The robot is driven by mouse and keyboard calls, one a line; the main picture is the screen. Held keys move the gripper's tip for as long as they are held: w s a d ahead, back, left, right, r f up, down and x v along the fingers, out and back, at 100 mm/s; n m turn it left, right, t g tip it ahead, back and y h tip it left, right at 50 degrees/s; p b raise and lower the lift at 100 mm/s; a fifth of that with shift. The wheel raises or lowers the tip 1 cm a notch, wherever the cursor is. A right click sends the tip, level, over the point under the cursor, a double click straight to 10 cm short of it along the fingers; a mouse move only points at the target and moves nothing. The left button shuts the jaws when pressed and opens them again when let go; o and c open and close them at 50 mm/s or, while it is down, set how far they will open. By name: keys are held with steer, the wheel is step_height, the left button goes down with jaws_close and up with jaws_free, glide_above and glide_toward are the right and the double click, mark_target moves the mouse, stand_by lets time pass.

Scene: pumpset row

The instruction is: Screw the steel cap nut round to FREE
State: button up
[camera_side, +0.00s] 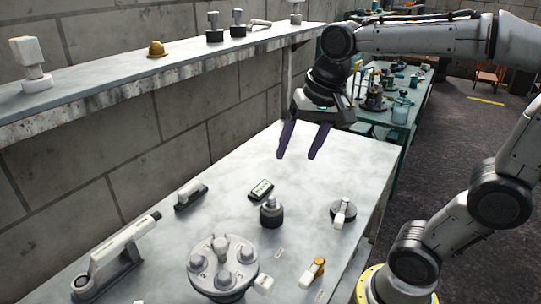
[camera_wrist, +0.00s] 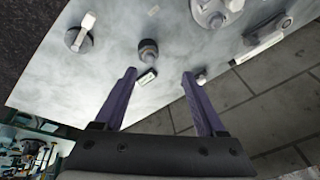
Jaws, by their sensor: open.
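What looks like the steel cap nut (camera_side: 271,203) is a small grey knob on a dark round base, standing upright on the bench. It also shows in the wrist view (camera_wrist: 148,46), just beyond my fingertips. A small framed label plate (camera_side: 261,190) lies beside it, its lettering too small to read; in the wrist view the plate (camera_wrist: 147,78) appears between my fingers. My gripper (camera_side: 297,156) is open and empty, its two purple fingers pointing down, above the bench and apart from the nut.
A round flanged unit with several bolts (camera_side: 222,268) stands at the front. A grey disc with a white lever (camera_side: 342,213) is at right, a yellow-ended valve (camera_side: 313,272) below it. A long-handled lever (camera_side: 115,255) is at left. A shelf (camera_side: 150,88) runs along the wall.

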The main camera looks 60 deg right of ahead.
steer(key=w+d+f+m+g, duration=0.2)
steer(key=w+d+f+m, duration=0.15)
steer(key=w, duration=0.45)
steer(key=g, duration=0.2)
glide_toward(271, 199)
steer(key=f, duration=0.9)
steer(key=shift+s+d+f, duration=0.15)
steer(key=shift+d+f, duration=0.05)
steer(key=shift+f, duration=0.15)
steer(key=shift+r, duration=0.1)
jaws_close()
